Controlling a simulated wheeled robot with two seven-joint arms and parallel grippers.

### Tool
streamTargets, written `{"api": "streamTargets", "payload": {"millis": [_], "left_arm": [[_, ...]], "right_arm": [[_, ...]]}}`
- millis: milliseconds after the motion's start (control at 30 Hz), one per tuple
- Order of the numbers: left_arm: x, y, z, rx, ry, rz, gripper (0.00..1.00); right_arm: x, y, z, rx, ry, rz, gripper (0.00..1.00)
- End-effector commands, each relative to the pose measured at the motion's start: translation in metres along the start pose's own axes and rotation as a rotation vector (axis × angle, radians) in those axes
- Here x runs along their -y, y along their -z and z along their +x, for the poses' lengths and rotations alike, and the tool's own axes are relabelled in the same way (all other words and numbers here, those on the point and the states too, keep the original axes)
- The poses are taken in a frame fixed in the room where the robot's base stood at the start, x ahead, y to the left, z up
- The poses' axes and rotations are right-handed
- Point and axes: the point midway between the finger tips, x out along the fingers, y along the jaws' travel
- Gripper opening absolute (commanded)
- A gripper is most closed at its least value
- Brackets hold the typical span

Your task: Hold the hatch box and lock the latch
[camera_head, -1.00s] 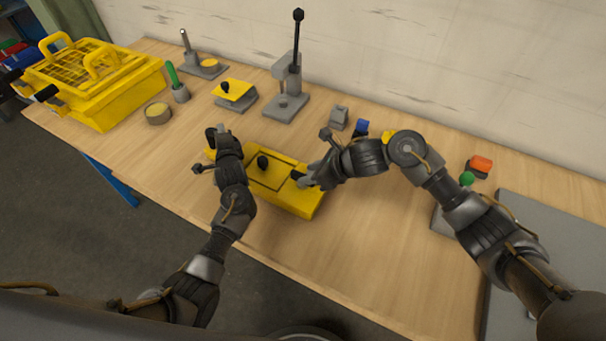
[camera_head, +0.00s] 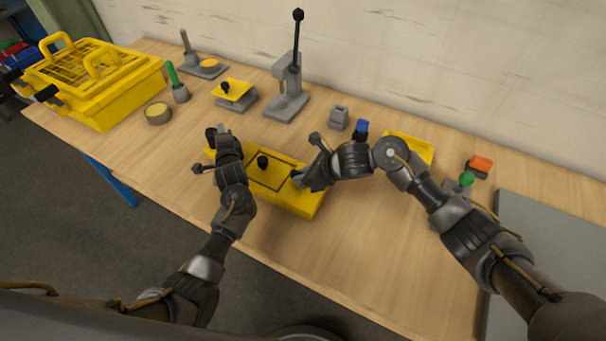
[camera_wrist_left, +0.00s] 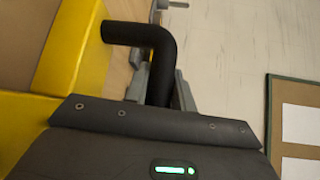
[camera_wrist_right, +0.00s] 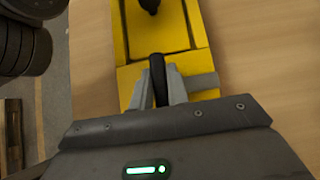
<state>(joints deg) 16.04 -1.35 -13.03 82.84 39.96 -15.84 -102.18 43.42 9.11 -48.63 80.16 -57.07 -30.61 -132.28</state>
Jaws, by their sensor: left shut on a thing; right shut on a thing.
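The yellow hatch box (camera_head: 298,200) lies on the table in front of me, with a black knob (camera_head: 263,162) on its hatch. My left gripper (camera_head: 221,134) is at the box's left end, shut on its black bent handle (camera_wrist_left: 140,34). My right gripper (camera_head: 299,179) is at the box's right end. In the right wrist view its fingers (camera_wrist_right: 158,88) are shut on the black latch lever (camera_wrist_right: 158,72). A grey bar (camera_wrist_right: 203,82) sticks out to the right of these fingers. The gripper partly hides the latch, so its lock state is unclear.
A grey lever press (camera_head: 289,100), a small yellow-topped fixture (camera_head: 234,92) and a grey block (camera_head: 339,117) stand behind the box. A large yellow basket (camera_head: 110,95) is at far left. A yellow tray (camera_head: 418,149) lies behind my right arm.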

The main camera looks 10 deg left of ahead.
Motion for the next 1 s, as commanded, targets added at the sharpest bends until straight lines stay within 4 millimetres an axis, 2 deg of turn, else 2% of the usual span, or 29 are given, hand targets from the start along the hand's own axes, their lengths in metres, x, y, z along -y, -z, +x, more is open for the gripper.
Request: {"api": "streamTargets", "payload": {"millis": [467, 1000], "left_arm": [[-0.0016, -0.0003, -0.0002, 0.001, -0.003, 0.001, 0.0], [-0.0013, 0.0006, -0.0003, -0.001, -0.003, 0.001, 0.0]], "right_arm": [[0.0005, -0.0007, 0.0002, -0.001, -0.044, -0.048, 0.0], [0.0008, -0.0004, 0.0007, -0.006, -0.362, -0.365, 0.0]]}}
